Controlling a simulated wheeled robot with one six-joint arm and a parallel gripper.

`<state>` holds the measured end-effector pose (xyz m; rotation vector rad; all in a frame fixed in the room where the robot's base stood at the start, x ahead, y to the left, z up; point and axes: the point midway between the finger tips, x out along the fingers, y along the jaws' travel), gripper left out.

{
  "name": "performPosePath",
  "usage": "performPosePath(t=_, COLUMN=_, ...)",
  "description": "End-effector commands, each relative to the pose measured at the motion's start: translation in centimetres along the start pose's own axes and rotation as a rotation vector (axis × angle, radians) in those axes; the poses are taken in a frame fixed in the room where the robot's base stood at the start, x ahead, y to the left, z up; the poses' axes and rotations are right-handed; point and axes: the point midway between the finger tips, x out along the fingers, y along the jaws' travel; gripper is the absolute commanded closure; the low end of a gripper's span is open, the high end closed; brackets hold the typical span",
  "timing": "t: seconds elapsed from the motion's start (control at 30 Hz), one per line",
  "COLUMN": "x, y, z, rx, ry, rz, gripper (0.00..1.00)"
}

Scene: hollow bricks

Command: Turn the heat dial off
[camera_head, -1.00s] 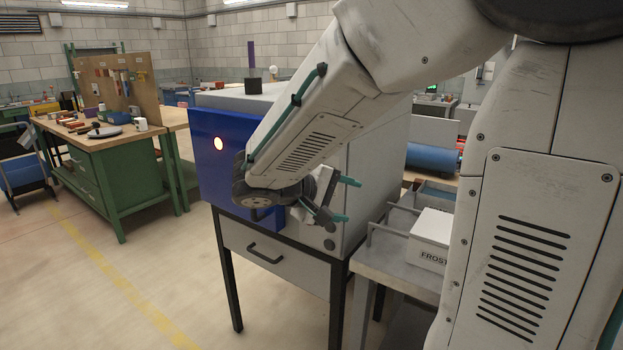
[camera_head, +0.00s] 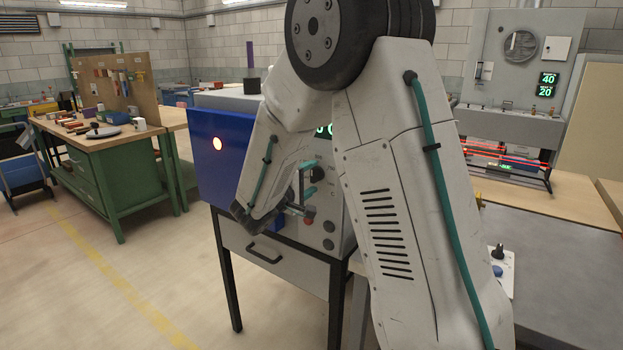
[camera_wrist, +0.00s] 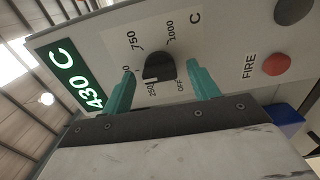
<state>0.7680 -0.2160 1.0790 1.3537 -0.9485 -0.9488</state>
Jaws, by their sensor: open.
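The heat dial (camera_wrist: 160,66) is a dark knob on the grey furnace panel, with 250, 750, 1000 and OFF printed around it. I cannot tell surely which mark it points to. My gripper (camera_wrist: 160,71) is open in the wrist view, with one teal finger on each side of the dial and gaps visible to both. In the head view my gripper (camera_head: 310,178) is in front of the furnace's right face (camera_head: 338,205), and the dial cannot be made out there. A green display (camera_wrist: 80,80) above the dial reads 430 C.
A red button (camera_wrist: 277,64) labelled FIRE and a dark round knob (camera_wrist: 294,10) are beside the dial. The furnace's blue door (camera_head: 205,165) has a glowing round spot. A grey bench (camera_head: 540,240) with a small switch box (camera_head: 498,270) stands at right.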

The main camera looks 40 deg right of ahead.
Motion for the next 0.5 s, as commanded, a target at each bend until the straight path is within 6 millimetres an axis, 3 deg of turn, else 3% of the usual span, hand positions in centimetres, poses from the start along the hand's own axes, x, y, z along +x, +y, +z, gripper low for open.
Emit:
performPosePath(t=0.37, x=0.90, y=0.03, z=0.02, rx=0.000, ry=0.000, rz=0.000, gripper=0.40)
performPosePath(t=0.5, x=0.87, y=0.03, z=0.02, rx=0.000, ry=0.000, rz=0.000, gripper=0.76)
